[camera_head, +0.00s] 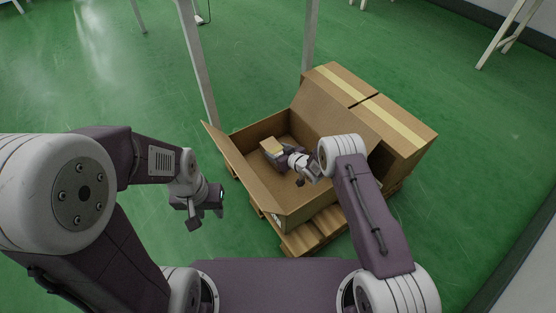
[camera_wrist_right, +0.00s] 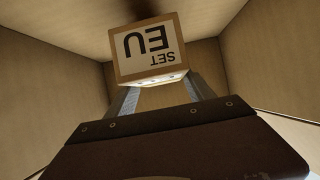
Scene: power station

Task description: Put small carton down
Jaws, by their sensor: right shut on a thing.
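The small carton (camera_head: 271,146) is a light brown box inside a large open cardboard box (camera_head: 242,169) in the head view. My right gripper (camera_head: 277,153) reaches down into this box and is shut on the carton. In the right wrist view the small carton (camera_wrist_right: 150,48) shows a pale label reading "SET EU", upside down, between the gripper's fingers (camera_wrist_right: 158,92). The box's walls surround it; I cannot tell whether the carton touches the box floor. My left gripper (camera_head: 207,204) hangs empty outside the box, to its left; its finger gap is unclear.
The open box stands on a wooden pallet (camera_head: 322,228) with its flaps folded outward. A closed, taped carton (camera_head: 372,98) stands behind it to the right. Grey posts (camera_head: 196,60) rise behind the box.

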